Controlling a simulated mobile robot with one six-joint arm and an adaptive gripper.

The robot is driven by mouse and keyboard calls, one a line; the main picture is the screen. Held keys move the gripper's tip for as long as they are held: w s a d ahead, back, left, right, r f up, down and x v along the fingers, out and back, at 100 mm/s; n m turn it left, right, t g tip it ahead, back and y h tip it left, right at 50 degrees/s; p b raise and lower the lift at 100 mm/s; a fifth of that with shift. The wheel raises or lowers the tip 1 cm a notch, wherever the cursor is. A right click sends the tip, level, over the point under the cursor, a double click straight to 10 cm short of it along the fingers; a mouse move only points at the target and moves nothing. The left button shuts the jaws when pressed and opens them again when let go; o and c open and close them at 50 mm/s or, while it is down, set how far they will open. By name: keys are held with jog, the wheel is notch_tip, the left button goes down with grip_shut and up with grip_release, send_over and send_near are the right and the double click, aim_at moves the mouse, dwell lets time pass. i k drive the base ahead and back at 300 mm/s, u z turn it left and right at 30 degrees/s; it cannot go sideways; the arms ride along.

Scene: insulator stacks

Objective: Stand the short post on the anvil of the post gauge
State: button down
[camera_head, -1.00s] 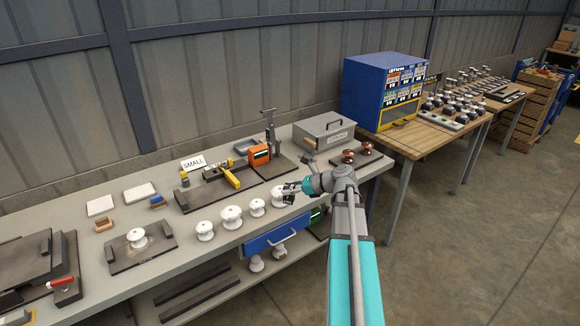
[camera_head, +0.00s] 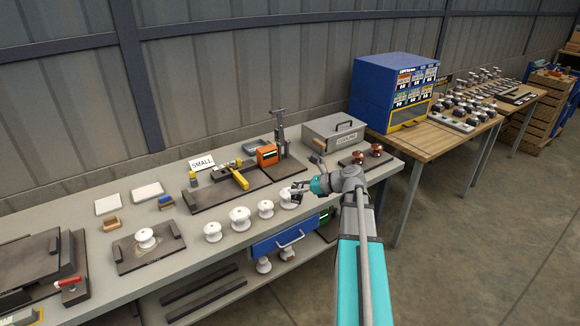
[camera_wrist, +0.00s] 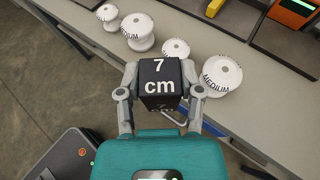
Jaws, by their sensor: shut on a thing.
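My gripper (camera_wrist: 160,78) is shut on a black block (camera_wrist: 160,80) marked "7 cm", held between its two fingers. In the head view my gripper (camera_head: 300,190) is above the bench's front edge, near the right end of a row of white posts. The row has a nearest post (camera_head: 289,199), partly behind the gripper, and others (camera_head: 240,218) to the left. Two in the wrist view (camera_wrist: 220,75) read "MEDIUM"; I cannot tell which is the short post. The likely post gauge, an orange unit (camera_head: 267,155) with an upright column (camera_head: 280,130), stands behind; its anvil is not clear.
A yellow-handled tool (camera_head: 238,178) lies on a dark plate beside a "SMALL" sign (camera_head: 202,162). A grey lidded box (camera_head: 333,130) and copper-coloured posts (camera_head: 376,150) stand to the right. A white post stands on a dark plate (camera_head: 122,258) at left. A blue drawer (camera_head: 285,240) hangs below.

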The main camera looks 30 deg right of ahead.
aim_at(292, 166)
jog(key=i, duration=0.95)
